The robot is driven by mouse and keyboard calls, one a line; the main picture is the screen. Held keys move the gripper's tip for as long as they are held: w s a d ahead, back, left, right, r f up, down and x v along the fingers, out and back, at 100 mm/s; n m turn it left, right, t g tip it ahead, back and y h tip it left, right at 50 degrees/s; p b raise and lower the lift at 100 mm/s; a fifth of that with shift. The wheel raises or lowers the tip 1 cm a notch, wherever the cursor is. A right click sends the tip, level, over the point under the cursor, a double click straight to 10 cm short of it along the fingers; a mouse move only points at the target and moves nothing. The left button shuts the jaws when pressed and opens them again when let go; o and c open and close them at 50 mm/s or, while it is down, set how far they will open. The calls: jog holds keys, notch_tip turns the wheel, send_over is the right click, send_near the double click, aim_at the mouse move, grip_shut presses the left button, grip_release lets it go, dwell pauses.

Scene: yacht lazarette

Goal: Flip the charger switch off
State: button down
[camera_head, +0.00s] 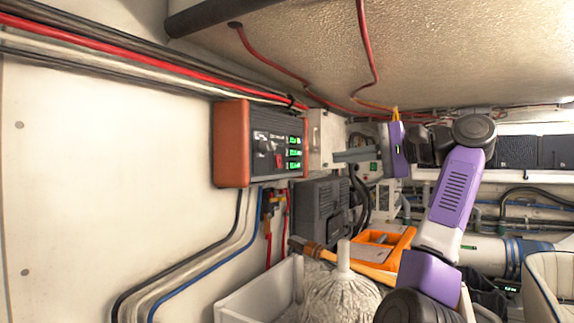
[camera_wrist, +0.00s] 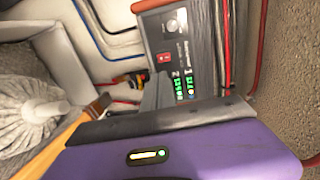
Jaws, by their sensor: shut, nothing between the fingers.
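The charger (camera_head: 260,135) is a box with orange-red ends and a dark front panel, mounted on the left wall. Its red switch (camera_head: 278,160) sits on the panel beside several green lit displays. In the wrist view the charger panel (camera_wrist: 203,25) is near the top centre, with the red switch (camera_wrist: 163,57) left of the displays. I cannot tell which way the switch is set. My gripper (camera_head: 338,156) is shut and empty, its grey fingers pointing left towards the panel from the right, apparently apart from it. In the wrist view the fingers (camera_wrist: 157,85) show just below the switch.
Red, black and white cables (camera_head: 150,62) run along the wall above the charger. A pale box (camera_head: 325,138) and a dark grey unit (camera_head: 320,205) stand close by. Below are a white bin (camera_head: 262,292), a mop head (camera_head: 340,297) and an orange tray (camera_head: 385,245).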

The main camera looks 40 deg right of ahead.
aim_at(279, 166)
jog(key=p+x, duration=0.5)
jog(key=x, duration=0.7)
jog(key=shift+w+a+r, duration=0.1)
jog(key=shift+w+a, duration=0.1)
jog(key=shift+w, duration=0.15)
jog(key=shift+w+a+p, duration=0.15)
jog(key=shift+w+p, duration=0.15)
jog(key=shift+w, duration=0.2)
jog(key=shift+f, duration=0.25)
jog(key=shift+w+a, duration=0.1)
